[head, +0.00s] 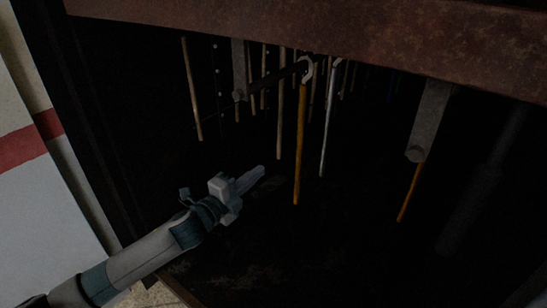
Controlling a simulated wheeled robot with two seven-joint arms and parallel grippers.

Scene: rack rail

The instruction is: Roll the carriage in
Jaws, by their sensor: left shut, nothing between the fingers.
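What is probably the carriage hangs inside a dark chamber: a grey plate (239,70) at left and a similar grey plate (429,122) at right, with a dark bar (272,82) running from the left plate toward the hooks. An orange rod (300,145) hangs from a pale hook, with a silvery rod (328,120) beside it. The carriage's full outline is lost in the dark. My left gripper (259,174) is shut and empty, low in the opening, left of the orange rod's lower end and apart from it. My right gripper is not in view.
A rusty beam (330,38) crosses the top of the opening. Thin tan rods (192,90) hang further left, and an orange rod (409,192) hangs below the right plate. A white wall with a red band (25,146) stands at left. The lower chamber looks dark and mostly clear.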

